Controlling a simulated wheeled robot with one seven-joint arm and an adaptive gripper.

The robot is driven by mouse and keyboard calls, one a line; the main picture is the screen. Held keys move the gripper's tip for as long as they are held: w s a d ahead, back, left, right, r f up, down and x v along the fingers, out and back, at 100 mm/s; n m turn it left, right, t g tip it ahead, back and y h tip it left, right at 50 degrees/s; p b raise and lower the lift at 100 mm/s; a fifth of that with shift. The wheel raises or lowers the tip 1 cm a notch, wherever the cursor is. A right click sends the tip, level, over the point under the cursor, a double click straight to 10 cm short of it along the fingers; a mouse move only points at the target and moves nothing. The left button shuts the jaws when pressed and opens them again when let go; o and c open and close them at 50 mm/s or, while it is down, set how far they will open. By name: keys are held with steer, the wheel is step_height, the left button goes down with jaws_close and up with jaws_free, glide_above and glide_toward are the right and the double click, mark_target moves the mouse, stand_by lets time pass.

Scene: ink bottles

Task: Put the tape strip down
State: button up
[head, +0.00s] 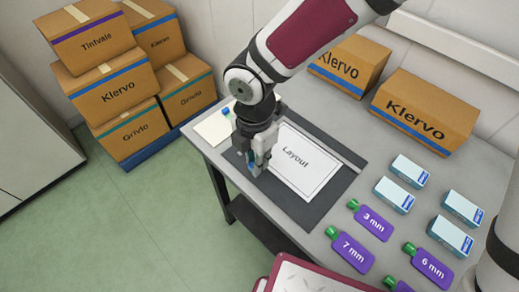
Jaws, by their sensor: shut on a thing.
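My gripper (257,164) points down over the left part of the dark mat (310,213), close to the table's front left edge. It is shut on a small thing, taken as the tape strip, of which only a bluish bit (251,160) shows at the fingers. The fingers hide the rest of it, and I cannot tell whether it touches the mat. The white Layout sheet (305,176) lies on the mat just right of my gripper.
Behind my gripper are a pale sheet (213,128) and a small blue-and-green item (227,112). Klervo cartons (425,108) line the back. A red-rimmed tray (290,277) is in front.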

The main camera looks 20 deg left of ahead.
steer(key=shift+w+a+f, duration=0.1)
steer(key=shift+w+a, duration=0.1)
steer(key=shift+w, duration=0.3)
steer(key=shift+w+a+f, duration=0.1)
steer(key=shift+w+a, duration=0.05)
steer(key=shift+w, duration=0.35)
steer(key=shift+f, duration=1.65)
steer(key=shift+f, duration=0.2)
steer(key=o, duration=0.7)
steer(key=shift+r, duration=0.1)
step_height(320, 180, up, 12)
steer(key=shift+r+p, duration=0.15)
steer(key=shift+p, duration=0.3)
